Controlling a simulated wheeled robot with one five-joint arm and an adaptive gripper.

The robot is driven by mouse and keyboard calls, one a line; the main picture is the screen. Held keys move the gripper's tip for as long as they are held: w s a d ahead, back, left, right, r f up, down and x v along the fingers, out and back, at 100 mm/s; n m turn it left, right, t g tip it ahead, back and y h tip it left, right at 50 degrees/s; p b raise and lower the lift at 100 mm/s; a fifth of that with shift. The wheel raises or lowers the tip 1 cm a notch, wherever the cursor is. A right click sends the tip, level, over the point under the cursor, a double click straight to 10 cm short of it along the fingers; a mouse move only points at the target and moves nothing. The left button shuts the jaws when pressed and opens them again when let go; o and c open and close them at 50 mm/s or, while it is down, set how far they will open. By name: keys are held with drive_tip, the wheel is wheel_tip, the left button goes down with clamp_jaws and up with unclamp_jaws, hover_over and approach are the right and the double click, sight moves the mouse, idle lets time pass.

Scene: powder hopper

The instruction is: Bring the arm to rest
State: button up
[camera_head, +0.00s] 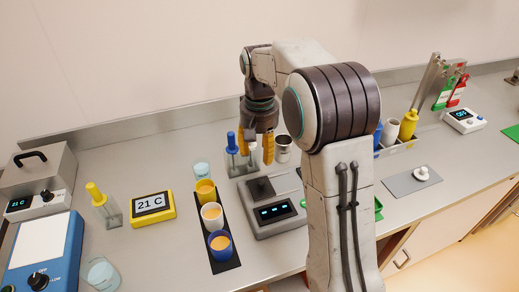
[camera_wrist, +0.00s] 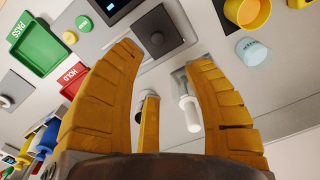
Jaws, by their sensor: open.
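My gripper (camera_head: 255,146) hangs from my raised, folded arm and points down over the back middle of the bench. Its orange fingers are spread. In the wrist view the open gripper (camera_wrist: 164,56) has nothing between its fingers. A white-handled tool (camera_wrist: 190,108) stands in a holder below, partly beside the right finger. I cannot tell whether the fingers touch the stand.
A scale (camera_head: 275,213) stands in front of the gripper. Yellow (camera_head: 205,188), white (camera_head: 211,215) and blue (camera_head: 219,245) cups stand on a black strip to its left. A yellow display (camera_head: 152,205) is farther left. A bottle rack (camera_head: 397,147) is right of my arm. The space above the bench is open.

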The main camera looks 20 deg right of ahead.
idle(0.3)
drive_tip(key=s+f+n, duration=0.3)
drive_tip(key=s+f, duration=0.2)
drive_tip(key=s, duration=0.2)
drive_tip(key=s+a+r+t, duration=0.1)
drive_tip(key=s+r, duration=0.3)
drive_tip(key=s, duration=0.4)
drive_tip(key=s+a+r+t, duration=0.1)
drive_tip(key=s+r+t, duration=0.2)
drive_tip(key=s, duration=0.6)
drive_tip(key=shift+s+r+n, duration=0.2)
drive_tip(key=shift+r+n, duration=0.1)
drive_tip(key=shift+r, duration=0.2)
